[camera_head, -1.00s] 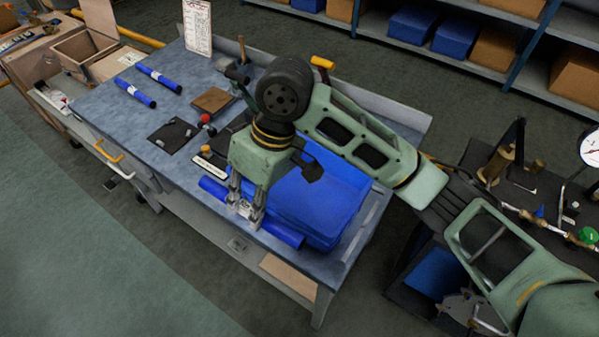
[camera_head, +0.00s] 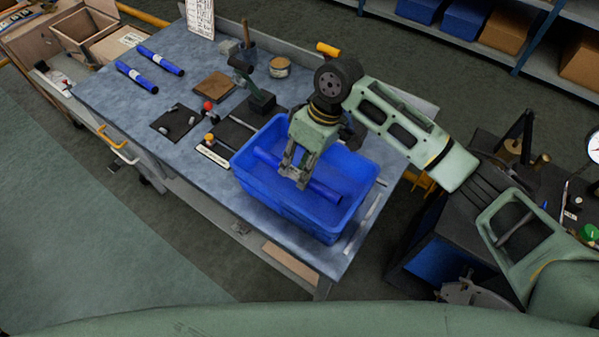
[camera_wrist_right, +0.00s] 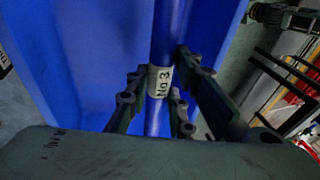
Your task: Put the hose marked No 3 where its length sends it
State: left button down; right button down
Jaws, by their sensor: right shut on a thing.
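The blue hose marked No 3 (camera_head: 325,192) is in my right gripper (camera_head: 293,183), which is shut around its middle. The white label reading No 3 (camera_wrist_right: 160,80) shows between the fingers in the right wrist view. In the head view the hose lies across the opening of the blue crate (camera_head: 282,212). I cannot tell whether it touches the crate floor. Two other blue hoses with white labels, one (camera_head: 128,72) in front of another (camera_head: 165,63), lie on the bench (camera_head: 120,100) at its far left. My left gripper is not in view.
A small white sign (camera_head: 212,156) lies at the crate's left corner. Dark mats, a brown board (camera_head: 214,86), a dark stand (camera_head: 262,103) and a tin (camera_head: 279,67) occupy the bench beyond. A wooden box (camera_head: 83,30) stands far left. The bench's front left is clear.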

aim_at(299, 177)
notch_tip(299, 177, down, 2)
jog(key=shift+s+f+p, duration=0.15)
jog(key=shift+f+p, duration=0.05)
jog(key=shift+p, duration=0.15)
jog(key=shift+f, duration=0.95)
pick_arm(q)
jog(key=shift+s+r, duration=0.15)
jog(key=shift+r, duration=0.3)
pick_arm(e)
jog(key=c, duration=1.5)
grip_release()
jog(key=shift+c, duration=0.2)
pick_arm(q)
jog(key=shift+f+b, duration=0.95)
jog(key=shift+b, duration=0.1)
pick_arm(e)
jog(key=v, duration=1.3)
jog(key=shift+r, duration=0.15)
